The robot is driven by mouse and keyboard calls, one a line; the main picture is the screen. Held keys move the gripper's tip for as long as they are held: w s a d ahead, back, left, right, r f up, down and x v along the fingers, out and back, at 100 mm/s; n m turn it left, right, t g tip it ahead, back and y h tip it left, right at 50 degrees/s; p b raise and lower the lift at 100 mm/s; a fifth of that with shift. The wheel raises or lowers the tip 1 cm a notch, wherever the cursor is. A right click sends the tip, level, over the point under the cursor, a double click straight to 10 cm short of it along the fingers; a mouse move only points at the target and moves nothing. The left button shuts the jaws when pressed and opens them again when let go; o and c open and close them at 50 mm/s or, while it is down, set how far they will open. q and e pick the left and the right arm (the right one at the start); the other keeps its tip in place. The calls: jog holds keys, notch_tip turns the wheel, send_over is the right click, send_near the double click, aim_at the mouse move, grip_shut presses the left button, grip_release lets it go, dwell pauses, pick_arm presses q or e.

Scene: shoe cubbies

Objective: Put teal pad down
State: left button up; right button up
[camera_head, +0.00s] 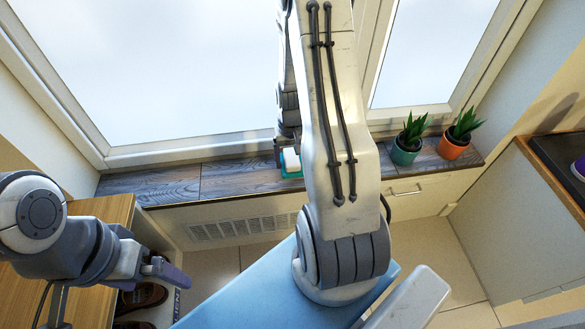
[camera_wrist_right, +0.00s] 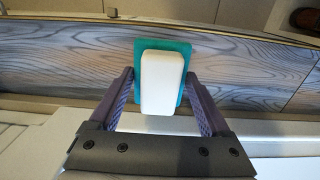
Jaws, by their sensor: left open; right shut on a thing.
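The teal pad (camera_wrist_right: 142,48) carries a white block (camera_wrist_right: 162,85) on top. My right gripper (camera_wrist_right: 160,76) has its purple fingers on either side of the teal pad, shut on its edges. Behind the pad is the dark wooden windowsill (camera_wrist_right: 60,50); I cannot tell whether the pad touches it. In the head view the teal pad (camera_head: 293,175) and white block (camera_head: 290,158) show at the sill, partly hidden by my right arm. My left gripper (camera_head: 168,268) is open and empty at the lower left, beside the wooden cubby.
A teal pot (camera_head: 404,153) and an orange pot (camera_head: 452,148) with plants stand on the sill to the right. The sill left of the pad is bare. A wooden cubby (camera_head: 100,210) with brown shoes (camera_head: 140,297) stands at left. A light blue surface (camera_head: 240,295) lies below my right arm.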

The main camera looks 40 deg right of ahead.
aim_at(292, 157)
jog(key=shift+f+b, duration=0.65)
jog(key=shift+f, duration=1)
jog(key=shift+f, duration=0.2)
jog(key=o, duration=1.3)
jog(key=shift+r, duration=0.15)
notch_tip(292, 157, up, 12)
jog(key=p, duration=0.5)
jog(key=shift+r+p, duration=0.1)
jog(key=shift+p, duration=0.3)
